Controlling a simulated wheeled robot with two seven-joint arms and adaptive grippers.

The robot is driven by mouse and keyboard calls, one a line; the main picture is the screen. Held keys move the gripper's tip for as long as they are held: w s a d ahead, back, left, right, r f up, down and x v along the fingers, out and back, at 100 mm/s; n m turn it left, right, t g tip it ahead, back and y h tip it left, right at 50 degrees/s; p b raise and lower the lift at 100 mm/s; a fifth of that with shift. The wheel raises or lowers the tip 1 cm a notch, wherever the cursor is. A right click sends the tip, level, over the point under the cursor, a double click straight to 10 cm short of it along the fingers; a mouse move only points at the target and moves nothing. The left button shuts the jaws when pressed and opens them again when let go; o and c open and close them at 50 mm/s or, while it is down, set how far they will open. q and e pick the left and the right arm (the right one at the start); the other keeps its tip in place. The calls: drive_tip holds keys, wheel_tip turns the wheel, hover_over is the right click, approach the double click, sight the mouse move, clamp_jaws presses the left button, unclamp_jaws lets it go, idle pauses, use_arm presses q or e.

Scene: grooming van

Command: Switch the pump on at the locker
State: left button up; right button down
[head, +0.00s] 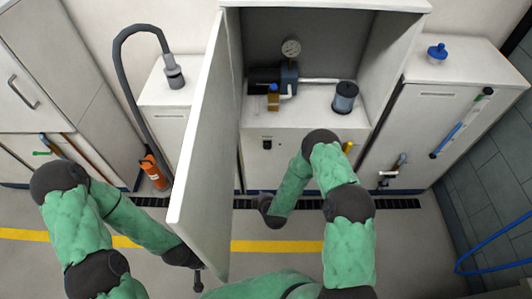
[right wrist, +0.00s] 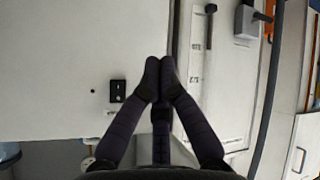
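The locker (head: 300,172) stands at the centre of the head view, its door (head: 205,150) swung open to the left. The pump (head: 287,75) sits on its inner shelf under a round gauge (head: 291,48). A small black switch (head: 267,145) is on the front panel below the shelf. In the right wrist view the switch (right wrist: 117,90) lies left of my right gripper (right wrist: 160,68), whose fingertips meet with nothing between them. In the head view this gripper (head: 271,214) is low before the panel.
A canister (head: 344,97) stands on the shelf right of the pump. A black hose (head: 128,80) and an orange bottle (head: 154,171) are left of the door. A white cabinet (head: 440,125) stands at the right. The floor before the locker looks clear.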

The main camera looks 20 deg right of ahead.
sight(266, 149)
drive_tip(key=w+d+r+n+t+h, duration=0.3)
drive_tip(key=w+r+n+t+h, duration=0.1)
drive_tip(key=w+n+t, duration=0.2)
drive_tip(key=shift+r+n+h+p, duration=0.25)
drive_tip(key=shift+n+h+p, duration=0.15)
drive_tip(key=shift+n, duration=0.2)
drive_tip(key=shift+d, duration=0.15)
drive_tip(key=b+x, duration=0.4)
drive_tip(key=x, duration=0.8)
drive_tip(key=shift+w+f+b, duration=0.15)
drive_tip(key=shift+w+b, duration=0.15)
drive_tip(key=shift+b, duration=0.05)
drive_tip(key=shift+w+d, duration=0.25)
drive_tip(key=shift+w, duration=0.4)
